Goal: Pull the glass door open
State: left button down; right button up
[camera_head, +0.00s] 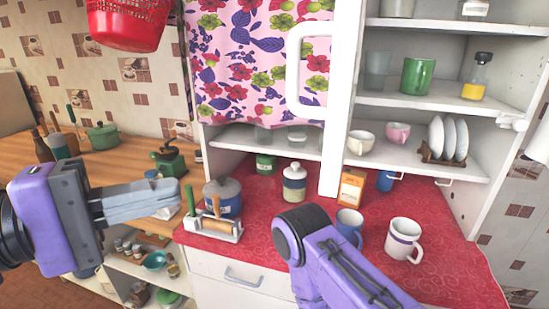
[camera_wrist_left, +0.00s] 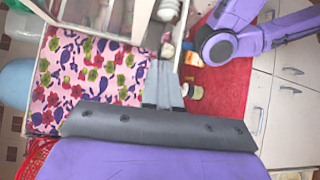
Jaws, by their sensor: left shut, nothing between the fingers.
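The door panel with a pink floral print (camera_head: 265,60) fills the upper middle of the head view, and the print also shows in the left wrist view (camera_wrist_left: 90,85). A white C-shaped handle (camera_head: 293,72) stands on its right side, beside a white upright post (camera_head: 342,110). The door looks flat against the cupboard, but I cannot be sure it is fully shut. My left gripper (camera_head: 178,190) is shut and empty, below and left of the handle and well apart from it. Its fingers also show in the left wrist view (camera_wrist_left: 165,72). My right gripper is out of view; only my right arm shows.
A red cloth (camera_head: 265,205) covers the counter. On it stand a grey-lidded pot (camera_head: 224,197), a jar (camera_head: 294,184), a blue mug (camera_head: 349,226) and a white mug (camera_head: 403,240). A red basket (camera_head: 128,22) hangs left of the door. Open shelves with cups are at right.

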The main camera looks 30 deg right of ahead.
pick_arm(q)
jog(key=s+a+r+m+g, duration=0.2)
jog(key=s+r+m, duration=0.1)
jog(key=s+r, duration=0.3)
jog(key=p, duration=0.2)
send_near(325, 139)
jog(key=w+d, duration=0.3)
jog(key=d, duration=0.1)
jog(key=shift+h, duration=0.3)
jog(key=s+d, duration=0.1)
jog(key=s+d+f+p, duration=0.1)
jog(key=s, duration=0.1)
jog(key=shift+d, duration=0.4)
